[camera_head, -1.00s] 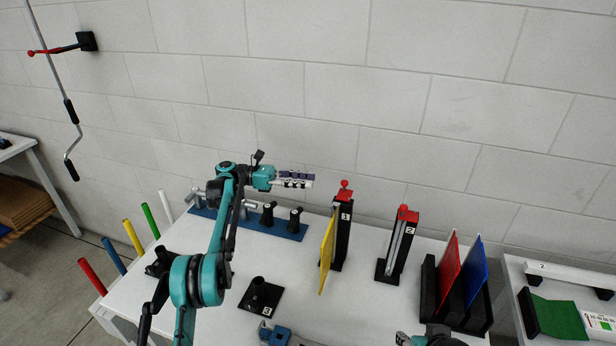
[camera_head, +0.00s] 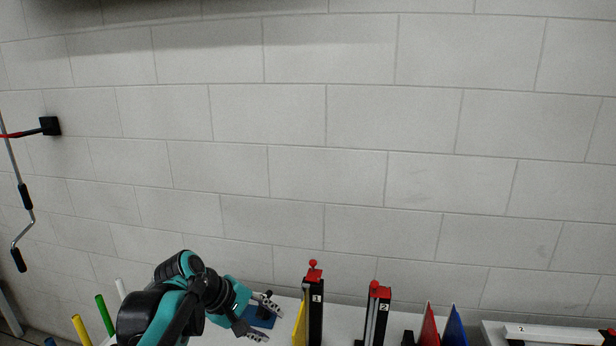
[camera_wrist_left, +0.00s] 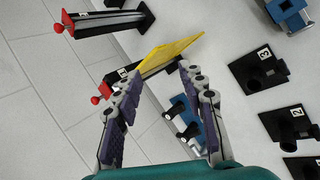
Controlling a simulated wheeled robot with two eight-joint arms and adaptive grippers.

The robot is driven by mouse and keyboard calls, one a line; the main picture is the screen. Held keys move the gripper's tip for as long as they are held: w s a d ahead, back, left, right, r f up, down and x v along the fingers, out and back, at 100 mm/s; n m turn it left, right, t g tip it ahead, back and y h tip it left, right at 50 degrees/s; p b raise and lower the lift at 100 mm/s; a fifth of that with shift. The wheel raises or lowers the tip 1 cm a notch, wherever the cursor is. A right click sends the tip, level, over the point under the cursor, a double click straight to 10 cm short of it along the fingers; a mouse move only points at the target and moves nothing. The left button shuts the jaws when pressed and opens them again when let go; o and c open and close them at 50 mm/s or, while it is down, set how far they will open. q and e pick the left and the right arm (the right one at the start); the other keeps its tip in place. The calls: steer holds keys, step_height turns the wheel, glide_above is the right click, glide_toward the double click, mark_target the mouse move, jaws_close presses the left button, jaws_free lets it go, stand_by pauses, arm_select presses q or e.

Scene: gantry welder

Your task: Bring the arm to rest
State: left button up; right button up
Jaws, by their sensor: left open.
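My left arm comes in at the bottom left of the head view. Its gripper (camera_head: 266,319) is open, with its two fingers spread apart, just left of the yellow plate. In the left wrist view the fingers of the same gripper (camera_wrist_left: 156,72) frame a gap with nothing held in it. The yellow plate (camera_wrist_left: 167,54) and the post marked 1 (camera_wrist_left: 152,66) lie beyond the fingertips. My right gripper is not seen in either view.
Post 1 (camera_head: 316,308) and post 2 (camera_head: 378,316) stand right of the gripper, with red (camera_head: 429,328) and blue (camera_head: 455,328) plates farther right. A blue base (camera_head: 262,318) lies behind the fingers. The wall above is bare, apart from a wall bracket (camera_head: 49,126) at left.

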arm_select(q)
steer(key=s+a+f+m+t+y, duration=0.1)
steer(key=s+a+f+m+y, duration=0.2)
steer(key=s, duration=0.6)
steer(key=s+a+f+m+t+y, duration=0.2)
steer(key=s+a+f+m, duration=0.3)
steer(key=s+f, duration=0.3)
steer(key=shift+s+a+m+y, duration=0.25)
steer(key=shift+s+m+y, duration=0.25)
steer(key=shift+m, duration=0.2)
